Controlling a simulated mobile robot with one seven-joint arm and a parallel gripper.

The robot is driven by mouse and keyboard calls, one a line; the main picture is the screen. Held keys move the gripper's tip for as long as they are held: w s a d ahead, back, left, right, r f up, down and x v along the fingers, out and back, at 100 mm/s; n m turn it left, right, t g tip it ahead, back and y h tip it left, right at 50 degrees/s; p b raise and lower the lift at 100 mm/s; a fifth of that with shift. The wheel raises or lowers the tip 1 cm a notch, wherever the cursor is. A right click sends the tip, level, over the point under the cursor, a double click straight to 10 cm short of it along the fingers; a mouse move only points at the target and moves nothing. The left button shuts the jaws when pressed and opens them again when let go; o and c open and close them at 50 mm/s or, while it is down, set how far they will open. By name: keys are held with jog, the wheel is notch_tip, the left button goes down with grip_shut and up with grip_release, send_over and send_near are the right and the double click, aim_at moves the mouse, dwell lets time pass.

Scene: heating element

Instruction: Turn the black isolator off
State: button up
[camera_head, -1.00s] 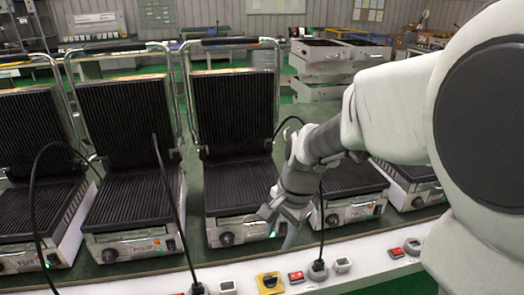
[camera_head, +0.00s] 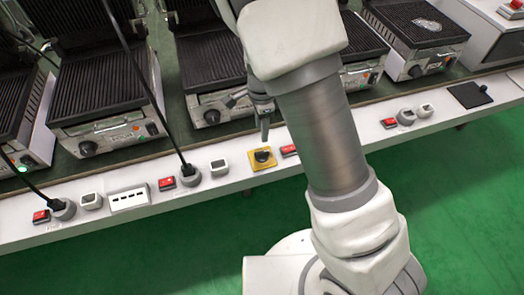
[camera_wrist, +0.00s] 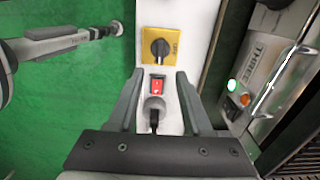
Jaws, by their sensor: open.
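The black isolator (camera_head: 263,156) is a black rotary knob on a yellow square plate, set on the white strip along the bench front. It also shows in the wrist view (camera_wrist: 160,48), at the top middle beyond the fingertips, with its handle pointing along the strip. My gripper (camera_wrist: 159,80) is open and empty, its two fingers pointing toward the plate and apart from the knob. In the head view my gripper (camera_head: 264,122) hangs just behind the isolator, partly hidden by my arm.
A red switch (camera_wrist: 157,86) and a grey socket with a black plug (camera_wrist: 154,110) lie between the fingers in the wrist view. Contact grills (camera_head: 105,105) stand behind the strip. A grey-white box (camera_head: 219,167) is left of the isolator. Green floor is clear in front.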

aim_at(262, 152)
notch_tip(262, 152, down, 12)
jog(key=b, duration=0.3)
jog(key=shift+r, duration=0.25)
grip_shut()
